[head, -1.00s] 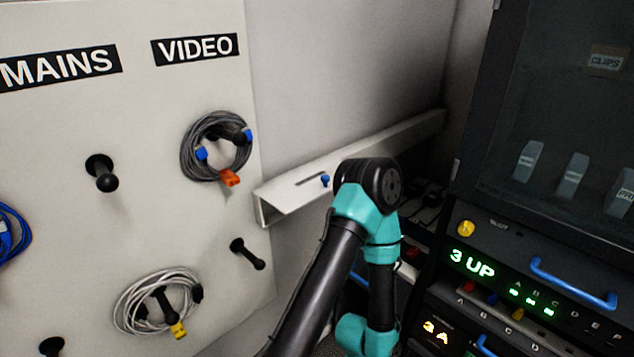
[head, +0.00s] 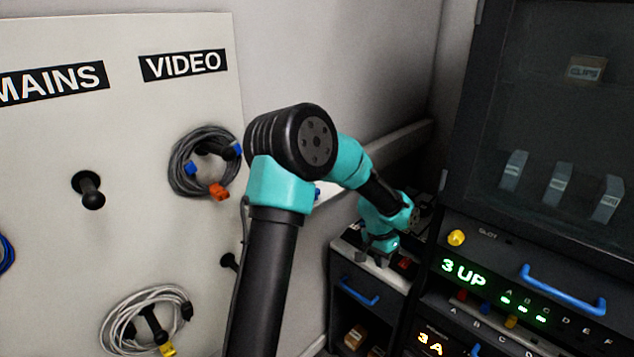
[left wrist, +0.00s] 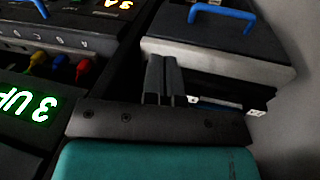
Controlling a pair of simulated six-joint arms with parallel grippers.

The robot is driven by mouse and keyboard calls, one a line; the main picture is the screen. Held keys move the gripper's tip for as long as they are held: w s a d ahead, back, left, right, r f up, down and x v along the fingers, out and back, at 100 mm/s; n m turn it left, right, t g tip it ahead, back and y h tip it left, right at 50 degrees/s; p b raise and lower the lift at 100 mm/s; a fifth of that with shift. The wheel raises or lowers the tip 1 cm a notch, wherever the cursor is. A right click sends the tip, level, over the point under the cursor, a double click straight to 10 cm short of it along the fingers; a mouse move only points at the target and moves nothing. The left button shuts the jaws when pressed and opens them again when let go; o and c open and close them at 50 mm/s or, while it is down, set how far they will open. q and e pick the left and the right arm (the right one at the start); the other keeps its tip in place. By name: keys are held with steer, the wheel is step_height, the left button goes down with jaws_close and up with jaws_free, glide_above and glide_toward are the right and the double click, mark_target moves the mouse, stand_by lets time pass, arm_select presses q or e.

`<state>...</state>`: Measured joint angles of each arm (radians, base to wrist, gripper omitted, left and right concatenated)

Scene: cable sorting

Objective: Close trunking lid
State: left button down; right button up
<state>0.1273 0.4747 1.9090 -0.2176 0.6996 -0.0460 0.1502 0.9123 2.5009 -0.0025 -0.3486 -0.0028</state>
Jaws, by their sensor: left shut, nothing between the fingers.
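The white trunking (head: 405,140) runs along the grey wall behind my left arm. Its far end shows; the near part and most of the lid are hidden by my arm, so I cannot tell the lid's position. A small blue knob shows beside my arm. My left gripper (head: 375,258) is below and right of the trunking, over the top of a low drawer cabinet, pointing down. In the left wrist view its two grey fingers (left wrist: 163,80) are together and empty. My right gripper is not in view.
The drawer cabinet (head: 345,275) with a blue handle stands below my gripper. A rack with a green "3 UP" display (head: 464,271) and glass-fronted cabinet (head: 540,110) is at right. A peg board (head: 120,130) with a grey cable coil (head: 190,178) and white coil (head: 125,310) is at left.

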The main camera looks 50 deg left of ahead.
arm_select(q)
steer(key=s+a+r+y, duration=0.1)
steer(key=a+r, duration=0.4)
steer(key=r, duration=0.6)
steer(key=s+a+r+y, duration=0.1)
steer(key=a+r, duration=0.4)
steer(key=r, duration=0.6)
steer(key=s+a+r, duration=0.2)
steer(key=s+r, duration=0.2)
steer(key=r, duration=0.3)
steer(key=s+a+r+n+y, duration=0.1)
steer(key=s+a+r, duration=0.2)
steer(key=r, duration=0.5)
steer(key=shift+s+a+g, duration=0.25)
steer(key=shift+s+g, duration=0.15)
steer(key=shift+s, duration=0.2)
steer(key=f, duration=1.4)
steer(key=shift+s+a, duration=0.1)
steer(key=shift+a, duration=0.25)
steer(key=shift+d, duration=0.1)
